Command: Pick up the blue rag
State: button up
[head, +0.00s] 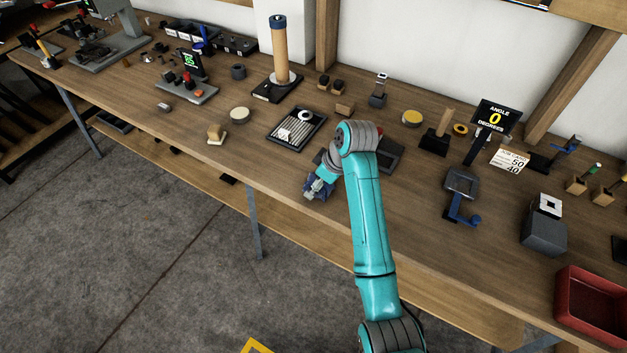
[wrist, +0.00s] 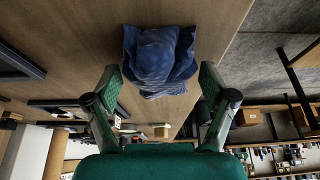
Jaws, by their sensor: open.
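The blue rag (wrist: 158,58) lies crumpled on the wooden workbench, close to its front edge. In the wrist view it sits at the top middle, between and just beyond my two fingertips. In the head view only part of the rag (head: 321,192) shows, partly covered by my gripper. My gripper (head: 318,188) is open and empty, low over the bench at the rag. The wrist view shows its two green fingers (wrist: 160,82) spread on either side of the rag. I cannot tell whether either finger touches the cloth.
A black ribbed tray (head: 277,135) with a white ring stands behind the rag. A wooden-handled brush (head: 216,134) lies to the left. A blue-handled vise-like device (head: 462,187) and a red bin (head: 592,308) are to the right. Bare bench (head: 262,168) lies left of the rag.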

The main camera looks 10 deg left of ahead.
jog(key=c, duration=1.2)
jog(key=shift+r, duration=0.1)
jog(key=shift+c, duration=0.2)
notch_tip(320, 180, up, 10)
jog(key=shift+o, duration=1.4)
jog(key=shift+c, duration=0.8)
